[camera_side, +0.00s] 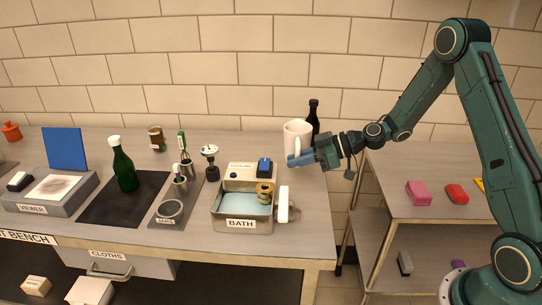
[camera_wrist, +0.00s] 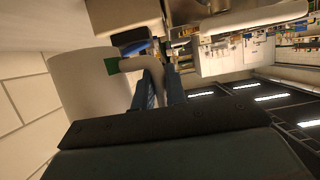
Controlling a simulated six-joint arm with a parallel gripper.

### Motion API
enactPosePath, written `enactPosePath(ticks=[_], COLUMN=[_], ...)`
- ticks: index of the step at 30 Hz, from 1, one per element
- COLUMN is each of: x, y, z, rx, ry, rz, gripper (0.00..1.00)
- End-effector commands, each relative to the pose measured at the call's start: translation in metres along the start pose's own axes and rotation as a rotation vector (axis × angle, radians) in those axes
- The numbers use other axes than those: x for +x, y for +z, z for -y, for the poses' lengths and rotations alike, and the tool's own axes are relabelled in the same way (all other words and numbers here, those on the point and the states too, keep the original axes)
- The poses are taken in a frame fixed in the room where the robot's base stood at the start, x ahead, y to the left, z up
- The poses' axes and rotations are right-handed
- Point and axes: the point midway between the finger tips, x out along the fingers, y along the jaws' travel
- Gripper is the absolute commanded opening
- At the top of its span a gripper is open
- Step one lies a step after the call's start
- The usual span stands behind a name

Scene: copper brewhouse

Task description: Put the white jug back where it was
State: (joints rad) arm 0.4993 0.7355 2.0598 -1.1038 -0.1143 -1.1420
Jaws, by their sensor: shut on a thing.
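The white jug (camera_side: 297,130) is at the back right corner of the bench, roughly upright in the side view. My gripper (camera_side: 301,159) reaches in from the right, its blue fingers at the jug's front. In the wrist view the jug (camera_wrist: 85,85) fills the left part, and its curved handle (camera_wrist: 135,64) lies between the two fingers (camera_wrist: 160,90). My gripper is shut on that handle. The fingers hide the lower part of the jug, so I cannot tell whether its base touches the bench top (camera_side: 310,205).
A dark bottle (camera_side: 313,115) stands close behind and right of the jug. The bath (camera_side: 240,222), with a blue-switched box (camera_side: 264,166) behind it, is left and in front. A green bottle (camera_side: 123,170) stands farther left. A cart (camera_side: 385,200) bears pink and red blocks at right.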

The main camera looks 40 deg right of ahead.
Motion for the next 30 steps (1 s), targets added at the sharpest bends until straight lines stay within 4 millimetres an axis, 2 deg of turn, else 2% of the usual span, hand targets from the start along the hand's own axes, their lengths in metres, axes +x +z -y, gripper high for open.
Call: enactPosePath(ticks=[3,7,20,30], x=[0.007,0.013,0.018,0.029], y=[0.018,0.032,0.042,0.069], z=[0.000,0.000,-0.001,0.000], rx=[0.003,0.002,-0.001,0.001], ry=[0.000,0.000,0.001,0.001], rz=[0.000,0.000,-0.001,-0.001], gripper=[0.00,0.00,0.00,0.00])
